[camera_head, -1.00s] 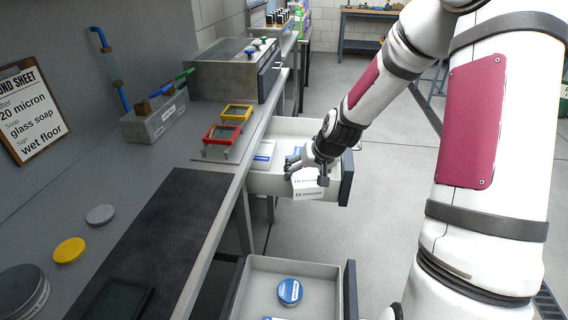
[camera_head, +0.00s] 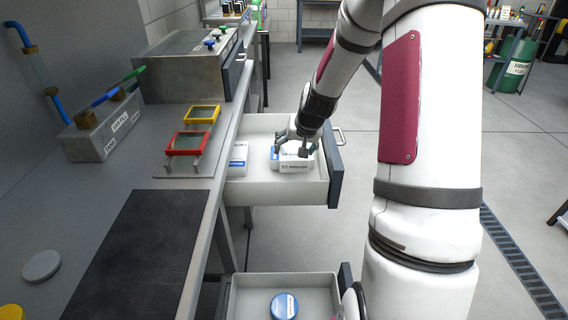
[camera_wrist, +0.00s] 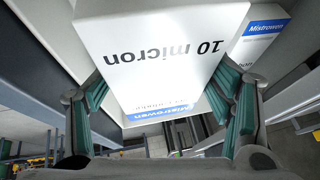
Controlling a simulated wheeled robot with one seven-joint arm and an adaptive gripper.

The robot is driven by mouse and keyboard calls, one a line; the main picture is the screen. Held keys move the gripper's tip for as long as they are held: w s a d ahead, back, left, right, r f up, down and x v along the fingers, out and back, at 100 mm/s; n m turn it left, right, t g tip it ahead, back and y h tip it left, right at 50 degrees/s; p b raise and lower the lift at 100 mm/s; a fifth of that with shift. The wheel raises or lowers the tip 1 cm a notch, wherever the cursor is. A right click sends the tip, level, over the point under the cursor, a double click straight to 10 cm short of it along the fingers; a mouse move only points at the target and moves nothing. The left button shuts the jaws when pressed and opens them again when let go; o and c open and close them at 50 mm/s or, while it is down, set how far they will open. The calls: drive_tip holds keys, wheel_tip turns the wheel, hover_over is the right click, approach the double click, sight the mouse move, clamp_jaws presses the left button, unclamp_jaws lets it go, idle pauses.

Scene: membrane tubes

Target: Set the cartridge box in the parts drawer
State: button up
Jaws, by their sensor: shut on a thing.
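The white cartridge box (camera_head: 294,163) with dark print is held in my gripper (camera_head: 296,147). In the wrist view the box (camera_wrist: 165,50) reads "10 micron" upside down and has a blue Mistrowen strip. The finger pads of my gripper (camera_wrist: 162,110) press on its two sides. The upper parts drawer (camera_head: 270,190) is pulled out, and the held box is over or inside it. I cannot tell whether the box touches the drawer floor. A similar box (camera_head: 238,158) lies at the drawer's left, and blue from another box (camera_head: 275,154) shows just behind the held one.
A lower drawer (camera_head: 240,300) is also open, with a round blue-labelled tin (camera_head: 284,305) in it. The bench (camera_head: 100,195) runs along the left with red (camera_head: 187,143) and yellow frames (camera_head: 202,114). Free drawer floor shows left of the held box.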

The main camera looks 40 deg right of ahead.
wheel_tip(320, 180, down, 6)
drive_tip(key=shift+r+b, duration=0.1)
drive_tip(key=shift+b, duration=0.45)
drive_tip(key=o, duration=1.7)
drive_tip(key=shift+c, duration=0.2)
drive_tip(key=shift+r, duration=0.15)
drive_tip(key=p+v, duration=0.3)
drive_tip(key=v, duration=0.8)
drive_tip(key=shift+s+a+r, duration=0.1)
drive_tip(key=shift+s+r, duration=0.1)
drive_tip(key=shift+r, duration=0.1)
